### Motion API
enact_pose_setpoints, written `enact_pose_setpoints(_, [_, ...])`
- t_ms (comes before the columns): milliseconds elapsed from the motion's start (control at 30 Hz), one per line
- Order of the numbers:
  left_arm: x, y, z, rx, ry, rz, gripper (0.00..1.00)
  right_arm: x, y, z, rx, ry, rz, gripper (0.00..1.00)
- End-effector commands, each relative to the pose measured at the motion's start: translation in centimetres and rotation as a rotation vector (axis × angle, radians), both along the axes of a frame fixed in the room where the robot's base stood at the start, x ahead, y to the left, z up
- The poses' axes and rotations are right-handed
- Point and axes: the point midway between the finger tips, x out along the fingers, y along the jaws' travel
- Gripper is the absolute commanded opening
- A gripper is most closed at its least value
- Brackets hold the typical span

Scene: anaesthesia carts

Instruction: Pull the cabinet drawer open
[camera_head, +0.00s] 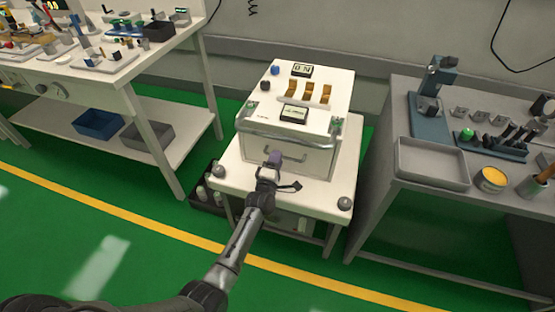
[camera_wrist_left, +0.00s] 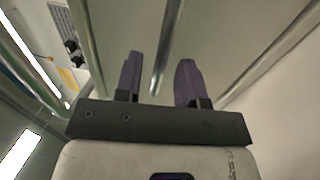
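The white cabinet (camera_head: 322,87) stands on a low white cart in the middle of the head view. Its front (camera_head: 318,163) faces me, with a thick metal rail along the top edge and a thin drawer handle (camera_head: 296,158) below it. The drawer front looks flush with the cabinet. My left gripper (camera_head: 275,158) is at the handle, hiding part of it. In the left wrist view its purple fingers (camera_wrist_left: 160,80) are apart, and a metal bar (camera_wrist_left: 167,48) runs between them, with gaps visible on both sides. My right gripper is not in view.
The cart top (camera_head: 230,168) has round knobs at its front corners. A cluttered workbench (camera_head: 130,72) stands at left, and a grey table (camera_head: 400,100) with a tray (camera_head: 432,182) stands at right. Green floor (camera_head: 120,225) is free in front.

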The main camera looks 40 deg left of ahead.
Motion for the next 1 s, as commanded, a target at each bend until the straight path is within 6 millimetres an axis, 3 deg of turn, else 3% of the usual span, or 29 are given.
enact_pose_setpoints(200, [1.3,0.6,0.2,-0.001,0.001,0.0,0.36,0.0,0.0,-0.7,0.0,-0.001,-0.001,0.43])
enact_pose_setpoints(567, [1.5,0.7,0.4,0.0,0.001,0.0,0.36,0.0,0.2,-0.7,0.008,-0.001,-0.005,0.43])
enact_pose_setpoints(933, [1.5,0.7,0.3,0.0,0.001,0.0,0.02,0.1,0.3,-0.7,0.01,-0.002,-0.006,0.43])
enact_pose_setpoints(1000, [1.5,0.7,0.3,0.0,0.001,0.0,0.0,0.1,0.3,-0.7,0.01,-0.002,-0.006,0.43])
